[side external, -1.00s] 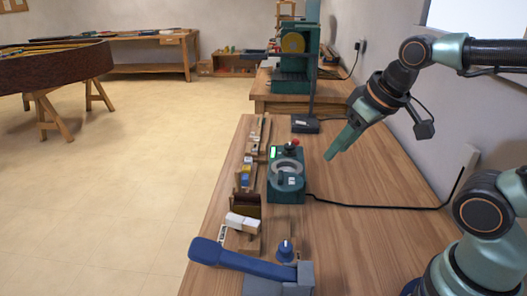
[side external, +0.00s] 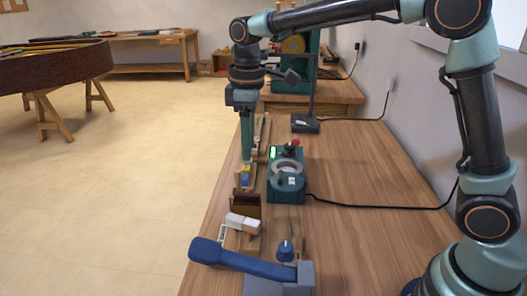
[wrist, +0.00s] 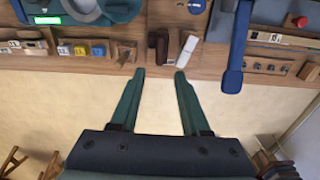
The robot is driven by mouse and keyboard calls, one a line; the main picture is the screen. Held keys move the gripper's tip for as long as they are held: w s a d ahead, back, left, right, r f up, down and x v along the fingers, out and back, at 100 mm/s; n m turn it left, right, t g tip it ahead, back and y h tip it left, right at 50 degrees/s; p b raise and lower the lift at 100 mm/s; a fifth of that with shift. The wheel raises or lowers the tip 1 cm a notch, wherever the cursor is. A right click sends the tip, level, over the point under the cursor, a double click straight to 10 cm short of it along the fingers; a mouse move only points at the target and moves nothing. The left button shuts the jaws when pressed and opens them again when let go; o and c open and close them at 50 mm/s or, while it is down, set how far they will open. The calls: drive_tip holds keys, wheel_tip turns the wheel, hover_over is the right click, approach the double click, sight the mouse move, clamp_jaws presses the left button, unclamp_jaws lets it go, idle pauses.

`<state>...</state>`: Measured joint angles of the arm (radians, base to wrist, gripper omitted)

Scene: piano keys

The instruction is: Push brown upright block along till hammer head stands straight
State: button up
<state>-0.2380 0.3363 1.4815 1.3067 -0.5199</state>
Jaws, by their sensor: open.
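The brown upright block (side external: 246,204) stands on the wooden rail at the bench's left edge. It shows as dark brown upright pieces in the wrist view (wrist: 162,46). A white block (side external: 243,222) lies just in front of it, and looks slanted in the wrist view (wrist: 187,51). I cannot tell for certain which piece is the hammer head. My gripper (side external: 247,158) points down over the rail, behind the brown block and near the small blue and yellow blocks. In the wrist view my gripper (wrist: 159,73) is open and empty, its fingers apart on either side of the brown pieces' line.
A teal device (side external: 287,181) with a ring on top stands right of the rail. A blue lever (side external: 240,261) and a blue knob (side external: 285,250) are at the front. Yellow and blue blocks (wrist: 73,50) sit along the rail.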

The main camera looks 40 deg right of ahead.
sight(247, 194)
drive_tip(key=f, duration=1.2)
drive_tip(key=shift+w+a+f, duration=0.2)
drive_tip(key=shift+a+f, duration=0.05)
drive_tip(key=shift+f, duration=0.1)
clamp_jaws()
